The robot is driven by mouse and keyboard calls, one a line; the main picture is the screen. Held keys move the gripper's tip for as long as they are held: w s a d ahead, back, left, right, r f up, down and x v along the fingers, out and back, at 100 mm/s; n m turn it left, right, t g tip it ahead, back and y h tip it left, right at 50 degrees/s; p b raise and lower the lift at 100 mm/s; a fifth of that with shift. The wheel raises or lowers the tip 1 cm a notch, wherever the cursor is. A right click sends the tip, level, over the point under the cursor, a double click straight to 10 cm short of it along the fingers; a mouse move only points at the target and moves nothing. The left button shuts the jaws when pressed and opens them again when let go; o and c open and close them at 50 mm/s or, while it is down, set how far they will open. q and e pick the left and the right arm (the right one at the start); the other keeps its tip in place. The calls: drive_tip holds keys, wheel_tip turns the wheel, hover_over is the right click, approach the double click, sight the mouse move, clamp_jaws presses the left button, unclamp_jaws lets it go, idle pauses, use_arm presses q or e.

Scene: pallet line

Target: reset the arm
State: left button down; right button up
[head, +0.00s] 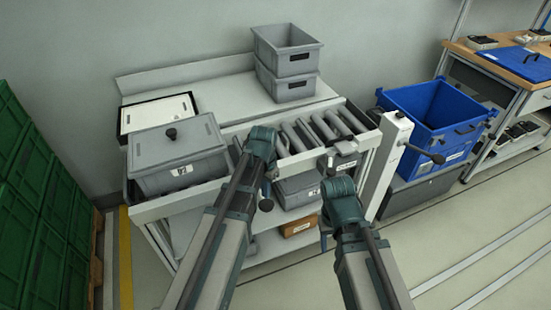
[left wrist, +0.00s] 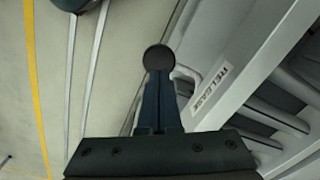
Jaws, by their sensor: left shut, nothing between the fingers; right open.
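My left gripper (head: 267,188) hangs in front of the near rail of the grey roller bench (head: 170,204), at about its middle. In the left wrist view its fingers (left wrist: 158,100) are shut together with nothing between them. A dark round knob (left wrist: 158,58) shows right at the fingertips; I cannot tell whether they touch it. A rail with a RELEASE label (left wrist: 210,88) runs beside it. My right gripper (head: 325,236) is open and empty, low in front of the bench's right part; its fingers are small and partly hidden by my arm.
A lidded grey bin (head: 180,160) stands on the bench's left, with bare rollers (head: 318,131) to its right. Stacked grey bins (head: 287,50) stand behind. A blue crate (head: 425,112) and a post with a black-knobbed lever (head: 432,157) are right. Green crates (head: 30,190) are left.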

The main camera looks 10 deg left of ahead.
idle(0.3)
use_arm(q)
drive_tip(key=s+d+r+p, duration=0.4)
drive_tip(key=s+d, duration=0.1)
drive_tip(key=s, duration=0.2)
drive_tip(key=s+d+r+n+y+p, duration=0.1)
drive_tip(key=s+d+r+p, duration=0.2)
drive_tip(key=s, duration=0.4)
drive_tip(key=d+r, duration=0.1)
drive_tip(key=d, duration=0.1)
drive_tip(key=shift+s+d+p, duration=0.2)
drive_tip(key=shift+d+p, duration=0.1)
drive_tip(key=shift+p, duration=0.05)
idle(0.6)
